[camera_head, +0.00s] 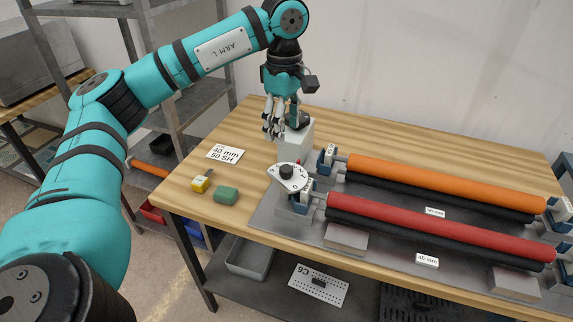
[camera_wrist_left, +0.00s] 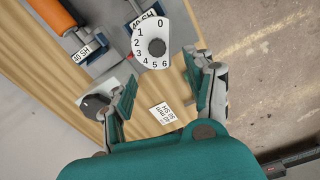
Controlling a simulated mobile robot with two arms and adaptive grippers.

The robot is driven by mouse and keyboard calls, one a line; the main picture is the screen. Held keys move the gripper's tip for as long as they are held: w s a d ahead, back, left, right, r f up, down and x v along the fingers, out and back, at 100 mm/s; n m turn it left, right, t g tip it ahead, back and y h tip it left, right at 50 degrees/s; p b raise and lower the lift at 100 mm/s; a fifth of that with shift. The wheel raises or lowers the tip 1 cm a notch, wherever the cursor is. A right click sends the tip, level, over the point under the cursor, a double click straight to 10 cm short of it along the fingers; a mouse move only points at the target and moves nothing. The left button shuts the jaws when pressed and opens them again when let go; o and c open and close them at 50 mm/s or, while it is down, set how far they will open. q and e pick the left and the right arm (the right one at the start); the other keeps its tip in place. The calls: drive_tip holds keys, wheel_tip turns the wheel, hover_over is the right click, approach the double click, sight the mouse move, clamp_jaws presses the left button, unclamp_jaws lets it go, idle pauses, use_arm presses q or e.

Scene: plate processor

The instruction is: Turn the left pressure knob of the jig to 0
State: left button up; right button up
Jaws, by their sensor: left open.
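A white dial plate (camera_head: 291,181) with a black knob (camera_head: 286,171) sits at the left end of the jig, by the red roller. In the left wrist view the dial (camera_wrist_left: 142,46) shows figures from 0 to 6 around its knob (camera_wrist_left: 156,47). I cannot tell which figure the knob points to. A second dark knob (camera_wrist_left: 94,101) shows at lower left there, partly behind a finger. My left gripper (camera_head: 274,132) is open and empty, in the air beside a pale box (camera_head: 299,141) behind the dial. My right gripper is not in view.
An orange roller (camera_head: 440,180) and a red roller (camera_head: 430,224) lie across the jig. A printed card (camera_head: 225,153), a yellow item (camera_head: 200,184) and a green block (camera_head: 226,195) lie on the wooden table. The table's left front is mostly clear. A metal shelf stands behind at left.

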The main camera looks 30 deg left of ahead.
use_arm(q)
hover_over(286, 168)
wheel_tip(286, 168, down, 4)
drive_tip(key=shift+f, duration=0.2)
wheel_tip(286, 168, down, 5)
drive_tip(key=shift+s+r+p, duration=0.1)
drive_tip(key=shift+p, duration=0.45)
wheel_tip(286, 168, down, 2)
drive_tip(key=shift+f, duration=0.6)
clamp_jaws()
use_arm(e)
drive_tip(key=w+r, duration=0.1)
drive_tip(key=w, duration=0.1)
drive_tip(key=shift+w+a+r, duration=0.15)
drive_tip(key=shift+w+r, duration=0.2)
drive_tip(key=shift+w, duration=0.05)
